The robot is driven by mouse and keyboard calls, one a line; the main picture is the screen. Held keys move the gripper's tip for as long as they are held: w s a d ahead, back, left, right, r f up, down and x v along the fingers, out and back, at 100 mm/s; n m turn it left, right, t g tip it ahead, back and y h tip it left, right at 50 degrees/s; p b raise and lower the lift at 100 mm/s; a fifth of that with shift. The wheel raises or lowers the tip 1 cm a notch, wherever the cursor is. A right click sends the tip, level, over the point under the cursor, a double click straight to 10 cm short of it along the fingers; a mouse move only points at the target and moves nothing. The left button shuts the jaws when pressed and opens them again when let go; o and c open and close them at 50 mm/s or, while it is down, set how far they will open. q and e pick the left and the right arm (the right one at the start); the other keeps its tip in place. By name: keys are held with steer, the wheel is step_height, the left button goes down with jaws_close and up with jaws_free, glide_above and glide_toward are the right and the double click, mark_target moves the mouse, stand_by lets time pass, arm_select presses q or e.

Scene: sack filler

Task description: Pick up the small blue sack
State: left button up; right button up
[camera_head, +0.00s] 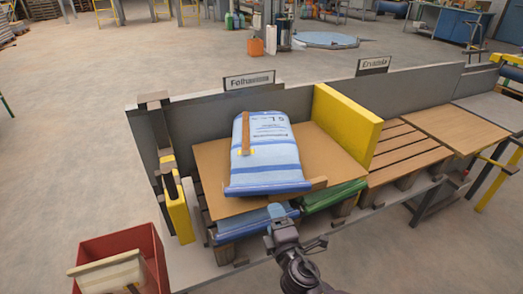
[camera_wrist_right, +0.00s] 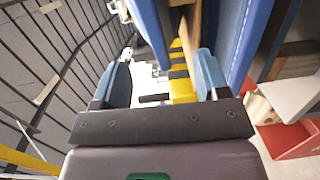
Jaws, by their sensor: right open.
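A white sack with blue bands and a blue front edge (camera_head: 265,150) lies on a brown board (camera_head: 210,165) in the bench bay. A strip with orange and yellow parts lies across its upper left. A folded blue sack (camera_head: 232,226) shows below the board's front edge, beside a green one (camera_head: 335,195). My right gripper (camera_head: 277,213) is at the bay's front edge, just below the white-blue sack in the picture. In the wrist view its blue fingertips (camera_wrist_right: 163,78) stand apart; blue sack edges (camera_wrist_right: 240,35) and the brown board's edge are close ahead. I cannot tell whether they touch.
Yellow panels (camera_head: 348,130) bound the bay on both sides, with a grey wall behind. A slatted wooden section (camera_head: 408,150) continues to the right. A red bin (camera_head: 105,250) stands at the front left.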

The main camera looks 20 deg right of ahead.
mark_target(263, 193)
steer(key=shift+w+d+r, duration=0.15)
steer(key=shift+w, duration=2.7)
steer(key=shift+w+d+r, duration=0.1)
steer(key=shift+w+r, duration=0.05)
steer(key=shift+w, duration=2.7)
steer(key=shift+c, duration=0.3)
jaws_close()
